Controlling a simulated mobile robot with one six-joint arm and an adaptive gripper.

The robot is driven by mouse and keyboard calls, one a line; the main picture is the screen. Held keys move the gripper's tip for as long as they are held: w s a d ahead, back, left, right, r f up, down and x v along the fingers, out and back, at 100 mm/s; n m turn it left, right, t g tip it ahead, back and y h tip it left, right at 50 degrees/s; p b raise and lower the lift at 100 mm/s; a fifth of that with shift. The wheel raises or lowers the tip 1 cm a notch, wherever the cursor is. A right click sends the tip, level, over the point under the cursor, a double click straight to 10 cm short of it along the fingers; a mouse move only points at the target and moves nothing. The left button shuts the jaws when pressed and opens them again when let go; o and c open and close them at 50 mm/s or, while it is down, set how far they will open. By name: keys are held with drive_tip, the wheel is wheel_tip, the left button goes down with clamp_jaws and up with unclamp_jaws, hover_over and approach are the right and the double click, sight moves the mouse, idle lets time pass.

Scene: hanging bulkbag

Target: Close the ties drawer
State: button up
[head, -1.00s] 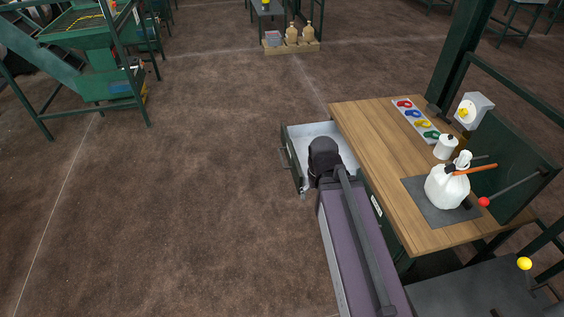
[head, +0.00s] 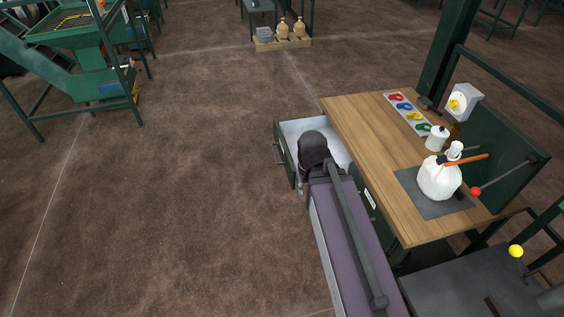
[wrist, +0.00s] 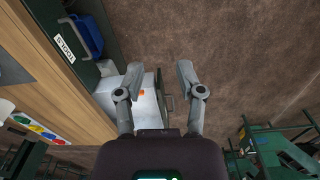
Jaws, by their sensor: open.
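A pulled-out drawer (head: 300,128) with a pale inside and dark green front sticks out from the left side of the wooden bench (head: 365,140). Its front handle (head: 279,153) faces left. In the wrist view the drawer (wrist: 148,112) lies below and between my fingers, with a small orange thing inside and its handle (wrist: 170,103) at the right. My gripper (wrist: 159,68) is open and empty. In the head view my dark wrist (head: 314,148) hides part of the drawer and my fingers. I cannot tell whether they touch it.
Floor left of the drawer is clear.

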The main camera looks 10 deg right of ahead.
drive_tip(key=shift+w+d+f+b, duration=0.1)
drive_tip(key=shift+w+f+b, duration=0.3)
drive_tip(key=shift+f, duration=0.25)
drive_tip(key=c, duration=0.3)
drive_tip(key=w+f+h+b, duration=0.1)
drive_tip(key=w+f+b, duration=0.1)
drive_tip(key=f+b, duration=0.1)
drive_tip(key=w+d+f+t+h+b, duration=0.1)
drive_tip(key=w+f+b, duration=0.2)
drive_tip(key=f+b, duration=0.1)
drive_tip(key=w+d+f+n+h+b, duration=0.1)
drive_tip(key=w+f+b, duration=0.1)
drive_tip(key=f+b, duration=0.1)
drive_tip(key=shift+w+f+t+h+b, duration=0.15)
drive_tip(key=shift+w+t+h+b, duration=0.2)
drive_tip(key=shift+b, duration=0.55)
clamp_jaws()
drive_tip(key=w+f+n+t+h+b, duration=0.2)
drive_tip(key=w+f+t+h+b, duration=0.15)
drive_tip(key=w+f+b, duration=0.8)
drive_tip(key=w+a+f+n+t+h+b, duration=0.2)
drive_tip(key=w+a+f+n+t+b, duration=0.1)
drive_tip(key=b, duration=1)
drive_tip(key=w+a+f+n+t+h+b, duration=0.2)
drive_tip(key=w+a+f+n+t+b, duration=0.2)
drive_tip(key=w+a+f+b, duration=0.3)
drive_tip(key=shift+w+a+t+b, duration=0.8)
drive_tip(key=shift+w+a+b, duration=1.1)
drive_tip(key=shift+b, duration=1.7)
drive_tip(key=shift+s, duration=0.1)
